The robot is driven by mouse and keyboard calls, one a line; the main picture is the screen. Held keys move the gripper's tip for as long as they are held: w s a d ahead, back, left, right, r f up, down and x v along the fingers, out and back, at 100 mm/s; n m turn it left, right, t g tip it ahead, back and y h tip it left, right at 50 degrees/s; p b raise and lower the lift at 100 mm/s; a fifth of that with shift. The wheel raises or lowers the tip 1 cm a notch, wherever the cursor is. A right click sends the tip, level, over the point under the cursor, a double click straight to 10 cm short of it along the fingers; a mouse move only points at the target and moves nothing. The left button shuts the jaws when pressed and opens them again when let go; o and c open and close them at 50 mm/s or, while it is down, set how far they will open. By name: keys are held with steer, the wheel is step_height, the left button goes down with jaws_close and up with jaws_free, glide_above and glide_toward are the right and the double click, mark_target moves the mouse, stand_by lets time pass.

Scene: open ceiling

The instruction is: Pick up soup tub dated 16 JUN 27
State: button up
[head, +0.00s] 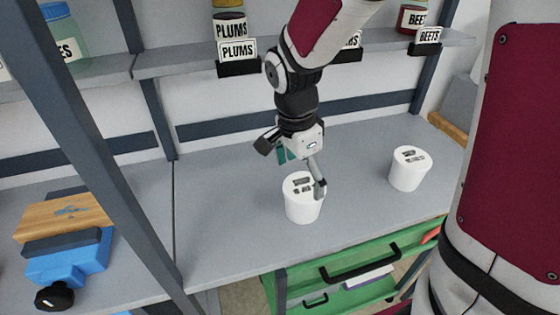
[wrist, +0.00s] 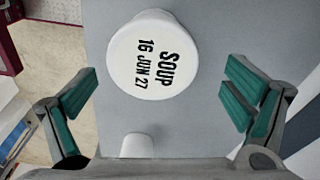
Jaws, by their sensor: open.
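The soup tub (wrist: 153,60) is a white round tub whose lid reads "SOUP 16 JUN 27" in the wrist view. In the head view this tub (head: 302,203) stands upright on the grey counter, its print too small to read. My gripper (head: 292,163) is open, above and just behind it. One finger overlaps the tub's right side in the picture; contact cannot be told. In the wrist view the lid lies ahead of and between my spread fingers (wrist: 158,95), with nothing held.
A shelf (head: 180,62) with labelled jars runs behind. A dark post (head: 110,150) is at left. A green drawer (head: 350,256) is below the counter's front edge.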

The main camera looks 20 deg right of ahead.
steer(key=f, duration=0.5)
steer(key=d+f, duration=0.1)
steer(key=f, duration=0.1)
steer(key=shift+s+d+f, duration=0.1)
steer(key=shift+s+f, duration=0.05)
steer(key=shift+s, duration=0.15)
steer(key=c, duration=1.6)
steer(key=shift+o, duration=0.2)
